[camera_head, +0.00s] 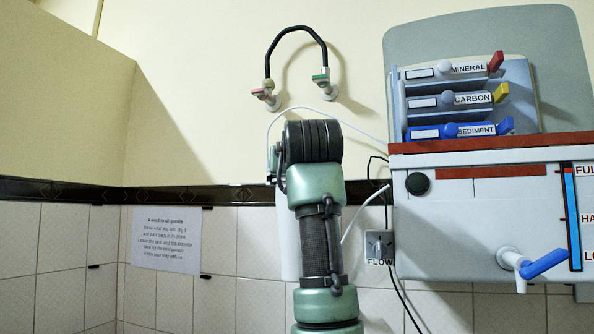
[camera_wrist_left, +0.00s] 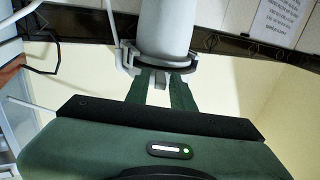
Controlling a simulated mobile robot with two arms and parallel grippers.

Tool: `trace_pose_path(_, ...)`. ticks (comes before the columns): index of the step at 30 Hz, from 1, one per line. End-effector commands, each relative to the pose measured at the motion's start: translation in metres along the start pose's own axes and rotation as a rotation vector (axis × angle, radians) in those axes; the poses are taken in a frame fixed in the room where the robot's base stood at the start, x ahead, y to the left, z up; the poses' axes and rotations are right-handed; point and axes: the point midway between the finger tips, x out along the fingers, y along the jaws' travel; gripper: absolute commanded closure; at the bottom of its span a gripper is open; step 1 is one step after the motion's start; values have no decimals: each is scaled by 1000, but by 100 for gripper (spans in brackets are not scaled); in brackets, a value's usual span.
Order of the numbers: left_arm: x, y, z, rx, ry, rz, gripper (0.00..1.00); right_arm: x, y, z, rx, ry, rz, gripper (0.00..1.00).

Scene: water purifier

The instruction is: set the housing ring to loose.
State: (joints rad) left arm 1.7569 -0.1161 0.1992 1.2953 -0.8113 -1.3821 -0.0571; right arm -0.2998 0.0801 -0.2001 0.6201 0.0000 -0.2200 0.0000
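The white cylindrical filter housing (camera_head: 287,245) hangs on the wall, mostly hidden behind my green and black left arm in the head view. In the left wrist view, the housing (camera_wrist_left: 167,25) enters from the top. Around its end sits the grey housing ring (camera_wrist_left: 178,66), with a short light tab pointing toward my gripper. My left gripper (camera_wrist_left: 161,80) has its two dark green fingers apart, one on each side of that tab, near the ring. I cannot tell whether they touch it. The gripper is hidden in the head view. My right gripper is not in view.
The purifier cabinet (camera_head: 455,225) is at the right, with a blue-handled tap (camera_head: 535,265) and labelled cartridges above. A wall switch marked FLOW (camera_head: 379,247) is near my arm. Two wall valves (camera_head: 322,84) joined by a black hose are above. A paper notice (camera_head: 167,240) hangs left.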

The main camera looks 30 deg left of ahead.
Motion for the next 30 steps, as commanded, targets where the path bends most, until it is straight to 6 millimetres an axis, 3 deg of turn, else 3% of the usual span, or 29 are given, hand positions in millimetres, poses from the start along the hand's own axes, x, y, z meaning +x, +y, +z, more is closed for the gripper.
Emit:
trace_pose_path(11, -2, 0, 1, 0, -1, 1, 65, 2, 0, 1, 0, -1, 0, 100)
trace_pose_path(24, -67, 2, 2, 0, 1, 2, 65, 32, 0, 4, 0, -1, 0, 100)
trace_pose_path(30, -77, 1, 1, 1, -1, 1, 65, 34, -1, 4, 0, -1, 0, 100)
